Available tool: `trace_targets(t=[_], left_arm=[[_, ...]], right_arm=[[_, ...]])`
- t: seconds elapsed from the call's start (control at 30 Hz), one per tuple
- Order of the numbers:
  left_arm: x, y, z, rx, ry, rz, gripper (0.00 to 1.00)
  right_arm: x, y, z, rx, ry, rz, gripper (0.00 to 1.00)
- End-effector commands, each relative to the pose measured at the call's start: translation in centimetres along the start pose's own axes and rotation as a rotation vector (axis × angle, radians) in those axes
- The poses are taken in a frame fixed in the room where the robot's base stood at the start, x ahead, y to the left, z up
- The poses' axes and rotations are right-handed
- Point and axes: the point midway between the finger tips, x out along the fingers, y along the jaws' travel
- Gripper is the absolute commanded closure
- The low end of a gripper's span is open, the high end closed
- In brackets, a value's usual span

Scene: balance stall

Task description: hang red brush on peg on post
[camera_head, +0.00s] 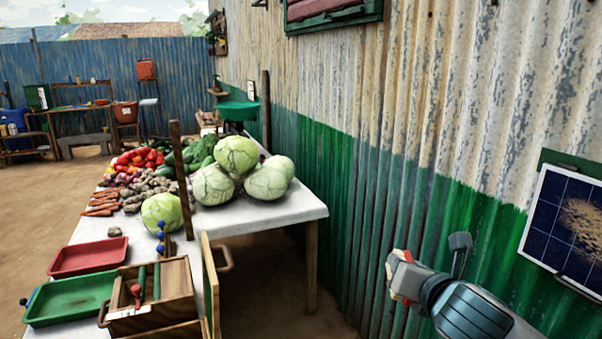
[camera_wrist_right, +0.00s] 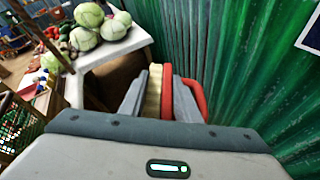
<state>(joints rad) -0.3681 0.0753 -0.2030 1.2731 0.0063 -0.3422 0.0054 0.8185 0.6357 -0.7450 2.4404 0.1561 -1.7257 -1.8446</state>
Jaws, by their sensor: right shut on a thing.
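My right gripper (camera_head: 402,276) is at the lower right in the head view, in front of the green corrugated wall and away from the table. In the right wrist view its two grey fingers (camera_wrist_right: 160,97) are closed on the red brush (camera_wrist_right: 167,92). The brush has pale bristles on one side and a red curved handle on the other. In the head view only small red bits of it show at the gripper. A dark brown post (camera_head: 181,180) stands upright at the table's near side. Blue knobs show beside its lower part; I cannot tell whether they are pegs. My left gripper is out of view.
The white table (camera_head: 262,219) carries cabbages (camera_head: 238,155), carrots and other vegetables. A red tray (camera_head: 88,257), a green tray (camera_head: 70,299) and a wooden box (camera_head: 160,312) stand at its near end. A dark panel (camera_head: 567,222) hangs on the wall at right. Open space lies between table and gripper.

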Motion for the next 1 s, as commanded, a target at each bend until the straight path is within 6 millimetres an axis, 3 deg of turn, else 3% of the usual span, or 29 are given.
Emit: trace_targets(t=[0.2,0.63,0.83,1.0], left_arm=[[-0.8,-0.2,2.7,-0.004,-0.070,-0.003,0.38],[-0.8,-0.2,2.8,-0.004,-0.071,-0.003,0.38],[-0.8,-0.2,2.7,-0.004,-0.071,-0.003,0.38],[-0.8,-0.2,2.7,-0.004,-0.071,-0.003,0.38]], right_arm=[[-0.4,0.3,0.9,0.000,0.000,0.000,0.99],[-0.3,0.2,0.5,0.001,0.001,0.001,0.99],[0.1,-0.2,-1.3,0.007,0.008,0.009,0.99],[0.5,-0.9,-4.6,0.017,0.015,0.020,0.99]])
